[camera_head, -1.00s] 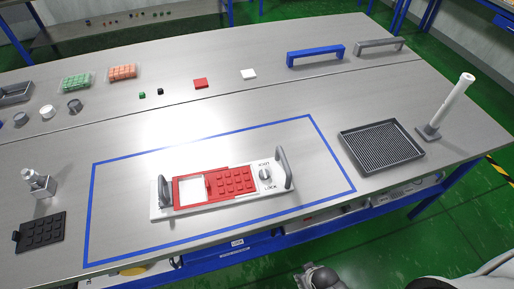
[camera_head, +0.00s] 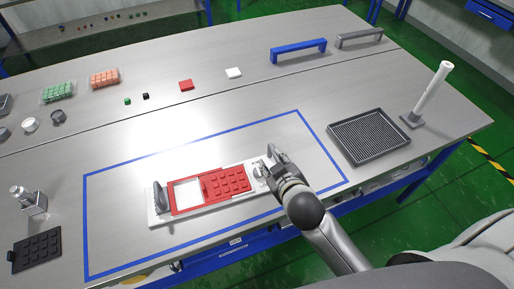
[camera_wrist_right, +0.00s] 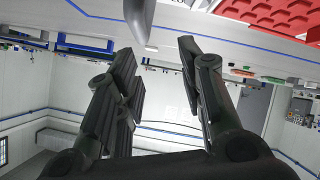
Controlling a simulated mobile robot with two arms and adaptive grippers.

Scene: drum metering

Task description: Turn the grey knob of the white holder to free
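The white holder (camera_head: 215,207) lies inside the blue outline on the table, with a grey upright handle at each end. A red frame and red grid block (camera_head: 226,182) sit on it. The grey knob (camera_head: 260,171) is at its right end, partly covered by my right gripper (camera_head: 279,170), so its pointing direction is unclear. My right gripper is beside the right-end handle (camera_head: 274,153). In the right wrist view the fingers (camera_wrist_right: 160,68) stand apart with nothing held. A smooth grey part (camera_wrist_right: 140,20), seemingly the handle, shows near their tips. My left gripper is out of view.
A dark ribbed tray (camera_head: 368,137) and a white post on a grey base (camera_head: 432,93) stand to the right. A black grid plate (camera_head: 37,251) and metal fixture (camera_head: 30,200) are at left. The table inside the outline behind the holder is clear.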

